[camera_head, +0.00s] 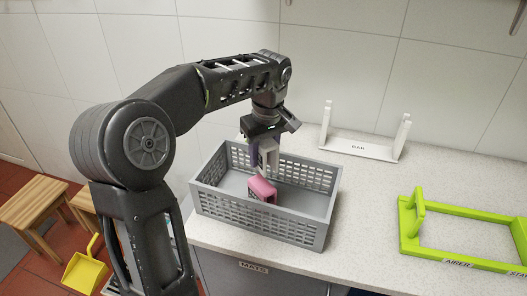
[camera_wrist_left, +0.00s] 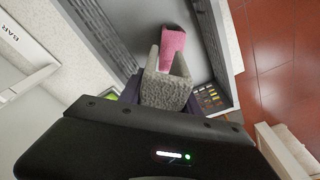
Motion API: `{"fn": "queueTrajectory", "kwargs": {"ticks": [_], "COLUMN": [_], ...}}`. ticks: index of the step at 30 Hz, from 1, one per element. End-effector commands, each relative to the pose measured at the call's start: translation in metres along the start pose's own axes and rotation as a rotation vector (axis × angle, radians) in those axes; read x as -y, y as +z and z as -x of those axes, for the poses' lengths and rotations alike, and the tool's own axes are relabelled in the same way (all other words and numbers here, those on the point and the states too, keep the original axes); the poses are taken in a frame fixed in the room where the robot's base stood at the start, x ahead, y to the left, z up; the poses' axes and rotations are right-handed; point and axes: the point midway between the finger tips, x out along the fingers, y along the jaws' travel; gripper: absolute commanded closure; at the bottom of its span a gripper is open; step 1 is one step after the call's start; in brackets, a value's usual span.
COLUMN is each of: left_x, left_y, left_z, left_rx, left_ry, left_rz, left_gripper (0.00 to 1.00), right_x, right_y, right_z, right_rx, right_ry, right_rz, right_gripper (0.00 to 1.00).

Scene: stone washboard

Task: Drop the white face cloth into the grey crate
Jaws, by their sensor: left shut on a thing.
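The white face cloth (camera_head: 268,152) hangs folded from my left gripper (camera_head: 261,145), which is shut on it. The cloth looks light grey and textured in the left wrist view (camera_wrist_left: 168,92), with two flaps hanging down. The grey crate (camera_head: 232,209) stands on the counter, and the gripper and cloth are over its inside. The cloth's lower end looks close to a pink folded cloth (camera_head: 262,189) in the crate; I cannot tell whether they touch. The pink cloth also shows beyond the white one in the left wrist view (camera_wrist_left: 173,45). My right gripper is not in view.
A white rack marked BAR (camera_head: 358,148) stands behind and right of the crate. A green airer frame (camera_head: 455,225) is at the right. Speckled counter lies bare between them. Wooden stools (camera_head: 35,205) and a yellow dustpan (camera_head: 83,272) are on the red floor at left.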

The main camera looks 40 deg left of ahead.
Motion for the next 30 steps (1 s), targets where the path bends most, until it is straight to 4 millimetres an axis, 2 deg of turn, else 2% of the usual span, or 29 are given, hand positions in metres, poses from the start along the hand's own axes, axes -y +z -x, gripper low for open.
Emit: {"fn": "queueTrajectory", "kwargs": {"ticks": [3,12,13,22,30], "left_x": [0.0,-0.0001,-0.0001,-0.0001,-0.0001], "left_y": [0.001,0.0009,0.0009,0.0009,0.0009], "left_z": [-0.0086,-0.0086,-0.0086,-0.0086,-0.0081], "left_rx": [0.0,-0.001,-0.001,-0.001,-0.001], "left_ry": [0.0,0.001,0.001,0.001,0.001], "left_rz": [0.0,0.0,0.0,0.0,0.0], "left_gripper": [1.0,1.0,0.59,0.35,0.35], "right_x": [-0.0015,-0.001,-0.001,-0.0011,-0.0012], "right_y": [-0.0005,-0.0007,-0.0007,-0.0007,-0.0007], "right_z": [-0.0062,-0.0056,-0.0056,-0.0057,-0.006], "right_rx": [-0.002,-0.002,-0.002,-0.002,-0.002], "right_ry": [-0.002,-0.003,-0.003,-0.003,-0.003], "right_rz": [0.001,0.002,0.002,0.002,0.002], "right_gripper": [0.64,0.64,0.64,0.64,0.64]}}
